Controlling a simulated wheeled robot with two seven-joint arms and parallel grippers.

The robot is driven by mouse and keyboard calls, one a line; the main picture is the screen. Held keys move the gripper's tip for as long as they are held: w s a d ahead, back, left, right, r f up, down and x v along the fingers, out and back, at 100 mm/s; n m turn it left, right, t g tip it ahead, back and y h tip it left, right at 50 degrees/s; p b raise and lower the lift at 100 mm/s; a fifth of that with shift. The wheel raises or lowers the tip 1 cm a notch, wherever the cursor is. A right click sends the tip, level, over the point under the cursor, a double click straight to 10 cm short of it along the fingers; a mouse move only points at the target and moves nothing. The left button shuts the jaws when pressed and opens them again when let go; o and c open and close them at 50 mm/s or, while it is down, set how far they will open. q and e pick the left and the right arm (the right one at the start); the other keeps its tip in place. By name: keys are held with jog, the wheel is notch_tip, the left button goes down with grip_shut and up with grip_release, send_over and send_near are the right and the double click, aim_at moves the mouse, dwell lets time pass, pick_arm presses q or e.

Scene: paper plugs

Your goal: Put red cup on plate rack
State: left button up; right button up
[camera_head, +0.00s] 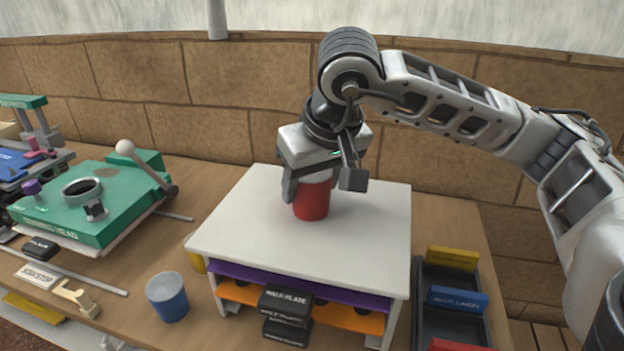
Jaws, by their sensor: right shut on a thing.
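The red cup (311,202) is at the middle of the white-topped plate rack (255,220), upright. I cannot tell whether its base touches the top. My right gripper (322,186) comes down from above and is shut on the cup; its fingers and body hide the cup's upper part. Below the rack's white top are a purple shelf and an orange shelf with dark labelled blocks (286,303) at the front. My left gripper is not in view.
A blue cup (167,297) stands on the table left of the rack. A green machine (90,205) with a lever is further left. A black tray (422,300) with coloured labelled blocks stands at the right. A stone wall (240,95) runs behind.

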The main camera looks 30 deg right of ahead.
jog(key=shift+f, duration=0.15)
jog(key=o, duration=1)
jog(key=shift+r, duration=0.4)
jog(key=v, duration=1.1)
jog(key=shift+s+r+p, duration=0.15)
jog(key=shift+r+p, duration=0.15)
